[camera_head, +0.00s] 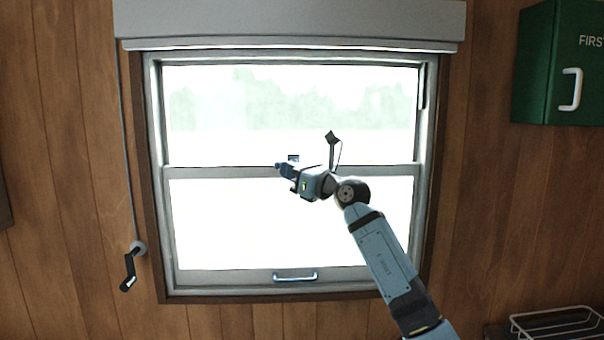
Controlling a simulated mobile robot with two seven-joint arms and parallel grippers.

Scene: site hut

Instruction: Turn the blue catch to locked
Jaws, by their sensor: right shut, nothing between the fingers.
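The blue catch (293,158) is at the middle of the window's meeting rail, and only a small part of it shows above my right gripper. My right gripper (279,167) is shut and empty, in front of the rail at the catch. The gripper covers the lower part of the catch, so I cannot tell how its lever is turned or whether the two touch. My left gripper is out of the picture.
The sash window (300,172) has a blue-grey pull handle (295,277) on its bottom rail and a rolled shutter box (290,22) above. A crank (130,268) hangs at the left. A green first-aid cabinet (540,65) is at upper right, a wire rack (555,322) at lower right.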

